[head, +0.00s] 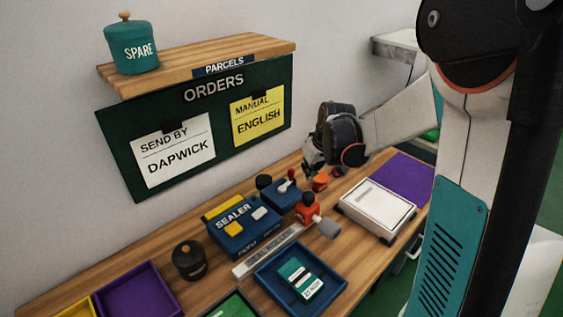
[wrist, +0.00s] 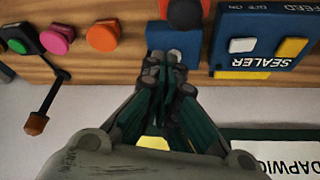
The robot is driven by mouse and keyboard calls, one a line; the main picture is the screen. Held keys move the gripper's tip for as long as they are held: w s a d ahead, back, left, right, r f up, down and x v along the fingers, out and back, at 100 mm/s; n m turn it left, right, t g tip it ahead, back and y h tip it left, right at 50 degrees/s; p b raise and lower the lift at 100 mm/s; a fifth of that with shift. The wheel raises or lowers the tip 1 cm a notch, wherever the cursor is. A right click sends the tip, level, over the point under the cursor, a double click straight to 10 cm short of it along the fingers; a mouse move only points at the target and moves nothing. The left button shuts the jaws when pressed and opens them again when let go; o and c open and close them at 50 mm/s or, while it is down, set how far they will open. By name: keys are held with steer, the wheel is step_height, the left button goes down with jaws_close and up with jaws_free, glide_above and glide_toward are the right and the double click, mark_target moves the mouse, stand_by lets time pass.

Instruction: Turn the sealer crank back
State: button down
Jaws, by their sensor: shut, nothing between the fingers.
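The blue sealer (head: 240,232) stands on the wooden bench, with a yellow and a white button; it shows upside down at the upper right of the wrist view (wrist: 262,45). A thin black crank arm with a brown knob (wrist: 36,124) is at the left of the wrist view, apart from my gripper; I cannot tell if it belongs to the sealer. My gripper (wrist: 165,62) is shut and empty, its tips over a small blue box (wrist: 188,42). In the head view my gripper (head: 312,165) is above the bench behind that box, hiding what lies beyond.
A red block with a grey handle (head: 307,208) stands beside the small blue box. Green, pink and orange buttons (wrist: 102,37) line the bench near the crank arm. A blue tray (head: 264,283), a black pot (head: 188,262) and a white scale-like box (head: 376,208) stand nearby. The wall is close behind.

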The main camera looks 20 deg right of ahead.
steer(key=shift+w+d+f+b, duration=0.1)
steer(key=shift+w+f+b, duration=0.75)
steer(key=shift+w+f, duration=0.7)
steer(key=shift+w+a+f+b, duration=0.1)
steer(key=shift+w+f+b, duration=0.9)
steer(key=shift+f, duration=0.85)
steer(key=shift+w+d+f+b, duration=0.1)
steer(key=shift+w+f+b, duration=0.55)
steer(key=shift+w+f, duration=1)
